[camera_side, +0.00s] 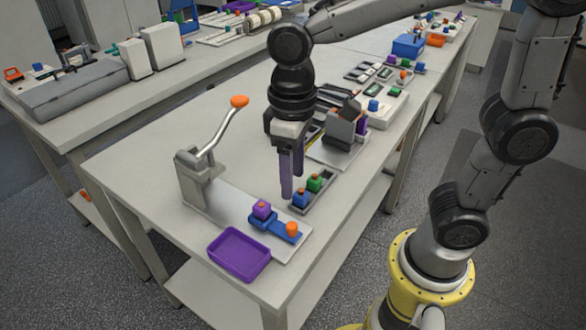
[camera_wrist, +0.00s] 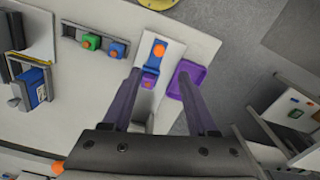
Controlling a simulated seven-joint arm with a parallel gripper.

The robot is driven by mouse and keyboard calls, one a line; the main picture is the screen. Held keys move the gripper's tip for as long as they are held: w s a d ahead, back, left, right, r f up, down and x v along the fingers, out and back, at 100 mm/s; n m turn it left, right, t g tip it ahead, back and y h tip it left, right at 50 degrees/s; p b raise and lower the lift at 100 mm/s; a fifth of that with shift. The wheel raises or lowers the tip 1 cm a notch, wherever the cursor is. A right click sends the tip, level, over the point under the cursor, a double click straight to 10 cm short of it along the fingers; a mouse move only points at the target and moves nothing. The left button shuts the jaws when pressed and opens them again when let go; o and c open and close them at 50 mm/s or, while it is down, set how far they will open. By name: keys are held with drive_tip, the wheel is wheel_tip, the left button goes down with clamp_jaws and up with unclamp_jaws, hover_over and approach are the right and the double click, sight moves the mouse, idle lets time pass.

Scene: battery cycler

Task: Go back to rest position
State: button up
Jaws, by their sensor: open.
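My gripper (camera_side: 292,175) points down above the table, between the lever press and the small rack in the side view. Its two long purple fingers stand apart with nothing between them. In the wrist view the fingers (camera_wrist: 158,95) are spread wide.
The press (camera_side: 196,170) has a raised handle with an orange knob (camera_side: 239,101). A purple tray (camera_side: 238,255) lies at the front edge. A grey rack holds a blue block (camera_side: 300,198) and a green block (camera_side: 315,183). Devices stand behind my gripper.

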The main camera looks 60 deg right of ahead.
drive_tip(key=shift+r, duration=0.3)
drive_tip(key=s+d+r+m+t, duration=0.1)
drive_tip(key=s+d+m+t, duration=0.2)
drive_tip(key=s+d, duration=0.6)
drive_tip(key=d+t, duration=0.2)
drive_tip(key=shift+s+r+t, duration=0.3)
drive_tip(key=shift+s+r, duration=0.05)
drive_tip(key=shift+s, duration=0.05)
idle(0.8)
